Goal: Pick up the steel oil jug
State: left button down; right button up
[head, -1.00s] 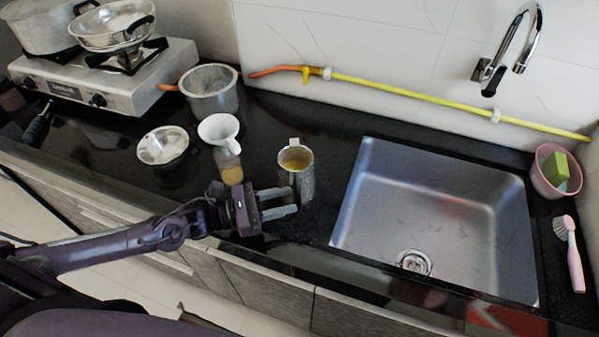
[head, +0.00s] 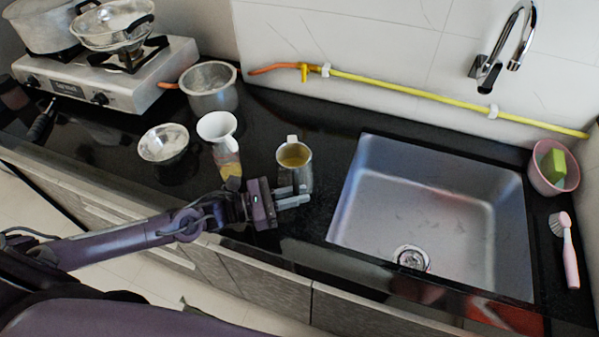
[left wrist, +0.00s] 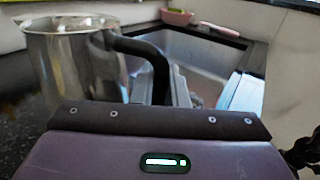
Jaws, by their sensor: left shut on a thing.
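The steel oil jug (head: 294,172) stands upright on the black counter, just left of the sink, with yellow oil inside. In the left wrist view the jug (left wrist: 72,60) is at the left, with its black handle (left wrist: 143,48) curving right and down between my fingers. My left gripper (head: 293,198) is at the near side of the jug, its fingers close together, shut on the handle. The jug's lower near side is partly hidden by the fingers. My right gripper is not in view.
A white funnel (head: 217,126) on an oil container stands left of the jug, close to my wrist. A steel bowl (head: 164,144) and a pot (head: 210,88) are further left. The sink (head: 430,205) is at the right. A yellow hose (head: 400,98) runs along the wall.

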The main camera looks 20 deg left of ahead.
pick_arm(q)
jog(key=shift+r, duration=0.2)
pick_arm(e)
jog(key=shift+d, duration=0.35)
pick_arm(q)
jog(key=shift+r, duration=0.5)
notch_tip(320, 180, up, 19)
jog(key=b, duration=0.2)
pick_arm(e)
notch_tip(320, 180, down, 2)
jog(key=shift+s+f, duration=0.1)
pick_arm(q)
jog(key=shift+d+f, duration=0.1)
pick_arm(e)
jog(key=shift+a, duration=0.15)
